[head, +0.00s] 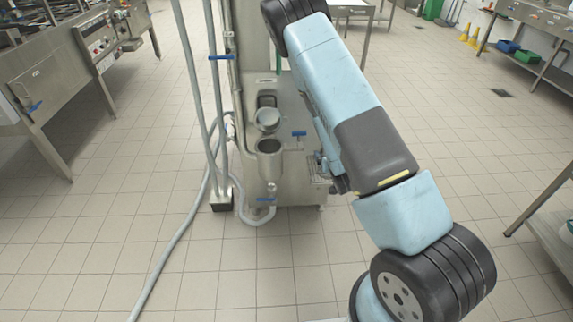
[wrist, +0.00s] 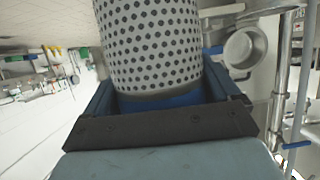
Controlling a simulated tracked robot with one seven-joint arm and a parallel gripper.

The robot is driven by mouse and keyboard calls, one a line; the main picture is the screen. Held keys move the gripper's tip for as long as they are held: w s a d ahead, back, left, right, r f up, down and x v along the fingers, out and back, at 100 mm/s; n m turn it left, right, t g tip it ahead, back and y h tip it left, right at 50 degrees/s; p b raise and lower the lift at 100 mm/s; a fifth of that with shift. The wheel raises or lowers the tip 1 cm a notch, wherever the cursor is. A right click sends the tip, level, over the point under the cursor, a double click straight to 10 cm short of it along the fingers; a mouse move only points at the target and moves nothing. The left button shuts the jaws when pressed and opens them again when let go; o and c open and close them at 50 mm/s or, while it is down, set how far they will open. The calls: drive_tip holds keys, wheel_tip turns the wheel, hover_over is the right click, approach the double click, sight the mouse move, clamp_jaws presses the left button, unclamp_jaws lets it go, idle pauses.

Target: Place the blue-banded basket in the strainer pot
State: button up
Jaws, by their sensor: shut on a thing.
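The basket (wrist: 153,42) is a pale perforated cylinder with dark round holes and a blue band (wrist: 165,98) at its near end. It fills the upper middle of the wrist view, and its far end is cut off by the top edge. My gripper (wrist: 160,96) is shut on it, with dark blue jaws on either side of the band. A round, open metal pot (wrist: 246,46), apparently the strainer pot, shows right of the basket, apart from it. In the head view a metal pot (head: 269,160) stands on the front of the steel machine. My gripper and the basket cannot be made out there.
The steel machine (head: 297,170) stands mid-floor, with blue-handled valves (head: 265,199) and upright pipes (head: 208,90) on its left. A grey hose (head: 170,258) runs along the tiled floor. Steel counters (head: 60,75) line the left, and tables (head: 548,22) stand right.

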drive_tip(key=shift+w+a, duration=0.1)
drive_tip(key=shift+a, duration=0.15)
